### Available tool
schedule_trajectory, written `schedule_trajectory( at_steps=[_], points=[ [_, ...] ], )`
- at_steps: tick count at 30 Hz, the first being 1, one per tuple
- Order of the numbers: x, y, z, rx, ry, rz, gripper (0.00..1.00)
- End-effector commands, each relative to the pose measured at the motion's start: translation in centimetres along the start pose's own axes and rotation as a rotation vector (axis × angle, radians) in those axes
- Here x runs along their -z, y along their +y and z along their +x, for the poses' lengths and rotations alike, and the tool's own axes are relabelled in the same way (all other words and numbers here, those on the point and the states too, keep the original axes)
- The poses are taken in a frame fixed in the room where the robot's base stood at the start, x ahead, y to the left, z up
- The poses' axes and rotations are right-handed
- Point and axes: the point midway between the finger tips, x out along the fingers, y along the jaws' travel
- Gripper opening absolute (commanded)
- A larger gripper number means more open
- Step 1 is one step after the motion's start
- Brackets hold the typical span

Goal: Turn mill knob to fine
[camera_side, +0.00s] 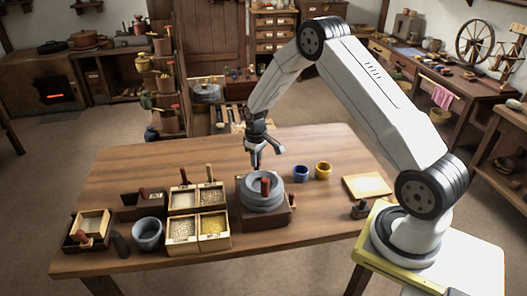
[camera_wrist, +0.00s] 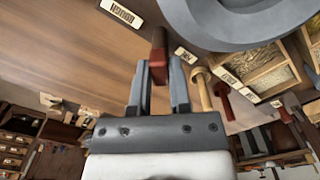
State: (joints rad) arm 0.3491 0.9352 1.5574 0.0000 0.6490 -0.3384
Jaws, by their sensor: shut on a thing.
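My gripper (camera_side: 261,146) is above and behind the mill. In the wrist view its fingers (camera_wrist: 158,85) are shut on a red knob (camera_wrist: 159,50). A label reading ROUGH (camera_wrist: 122,13), upside down, lies to the knob's left. A smaller label (camera_wrist: 186,55), too small to read, lies close to its right. How the knob joins the mill is hidden.
Wooden compartment boxes (camera_side: 198,222) with grain stand left of the mill, with a grey mortar (camera_side: 148,234) beside them. A board (camera_side: 367,187) lies farther right. The table's back left is clear.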

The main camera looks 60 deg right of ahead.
Motion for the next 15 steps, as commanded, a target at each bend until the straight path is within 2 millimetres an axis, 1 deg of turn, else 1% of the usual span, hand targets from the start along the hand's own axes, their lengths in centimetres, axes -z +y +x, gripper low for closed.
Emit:
schedule_trajectory(
  at_steps=[6,15],
  points=[
    [0.02,0.01,-0.07,0.000,0.000,-0.088,0.00],
    [0.03,0.01,-0.08,0.000,0.000,-0.117,0.00]
  ],
)
